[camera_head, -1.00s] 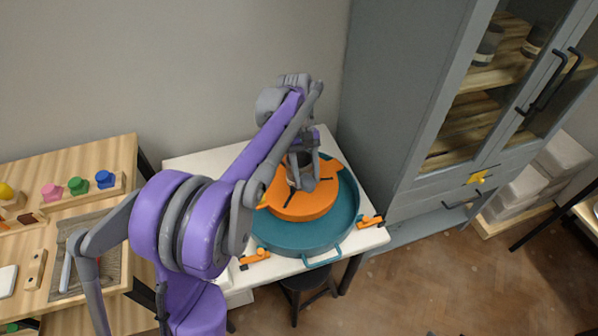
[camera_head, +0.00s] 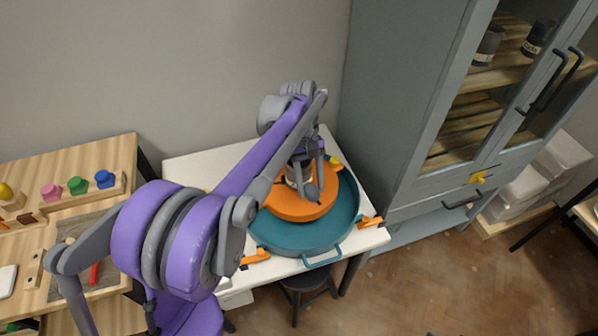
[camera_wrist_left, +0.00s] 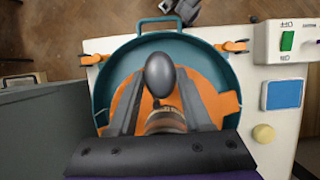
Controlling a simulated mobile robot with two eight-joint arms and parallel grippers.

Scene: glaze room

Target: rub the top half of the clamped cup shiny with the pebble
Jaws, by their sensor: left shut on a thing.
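My left gripper (camera_head: 312,192) is shut on a smooth dark grey pebble (camera_wrist_left: 160,75), over a round orange wheel head (camera_head: 288,212). The pebble also shows small in the head view (camera_head: 312,192). The clamped cup (camera_wrist_left: 166,122), brown and tan banded, stands on the wheel head close to the pebble and partly behind my fingers. In the head view only a sliver of the cup (camera_head: 291,178) shows beside my gripper. I cannot tell whether the pebble touches the cup. My right gripper is not in view.
A teal basin (camera_head: 300,245) with handles surrounds the wheel head on a white table (camera_head: 185,168). Orange clamps (camera_head: 370,222) sit at its edge. A grey cabinet (camera_head: 400,130) stands close on the right. A wooden bench (camera_head: 60,165) with coloured knobs is at left.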

